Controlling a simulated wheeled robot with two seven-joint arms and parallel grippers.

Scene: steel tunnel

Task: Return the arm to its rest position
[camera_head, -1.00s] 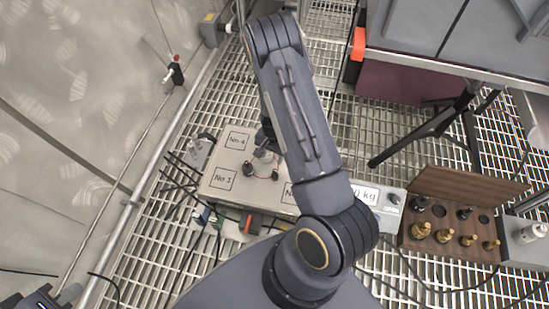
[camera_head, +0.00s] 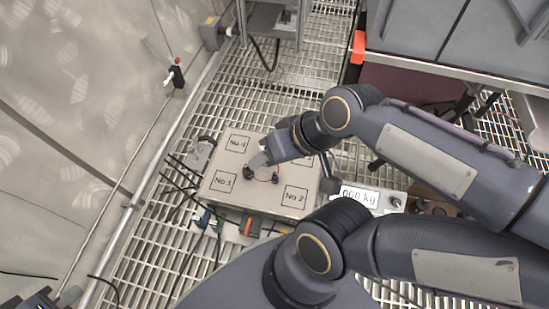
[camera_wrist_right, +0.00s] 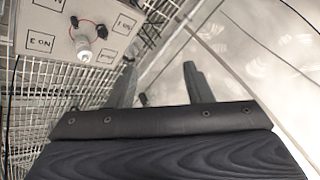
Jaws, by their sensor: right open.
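My right arm (camera_head: 430,160) comes in from the right in the head view and bends back over the front middle. Its wrist end is above the right part of a pale box (camera_head: 222,201) with numbered labels. My right gripper (camera_wrist_right: 158,68) shows in the right wrist view with its two fingers apart and nothing between them. In the head view its fingertips cannot be made out. My left gripper (camera_head: 40,301) shows only in part at the bottom left corner, and its jaws are unclear.
A brown case (camera_head: 428,206) is mostly hidden under my arm.

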